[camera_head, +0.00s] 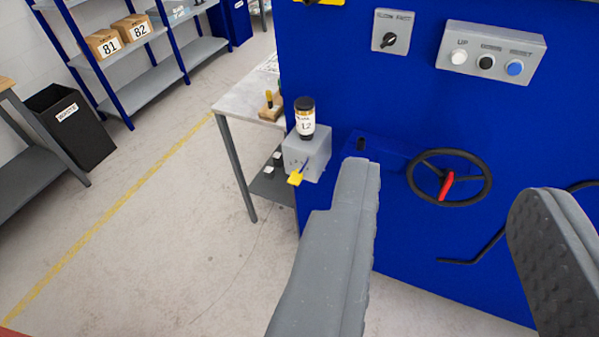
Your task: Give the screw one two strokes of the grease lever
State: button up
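A grey grease unit (307,155) is mounted at the left edge of the blue machine. A dark-capped jar (305,120) with a white label that seems to read "L2" stands upright on it. A lever with a yellow grip (296,178) sticks out at its lower front, pointing down and left. My gripper (440,205) is open, its two grey fingers wide apart and nothing between them. The left finger is to the right of the grease unit and apart from it in the picture. No screw can be made out.
The blue machine (390,240) carries a black handwheel (449,178) with a red handle, a bent black rod (478,255), a button box (490,52) and a switch (393,32). A table (240,102), shelving (150,90) and a black bin (70,130) stand left. The floor between is clear.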

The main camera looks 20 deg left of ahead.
jog(key=shift+c, duration=0.3)
grip_shut()
dwell(1.3)
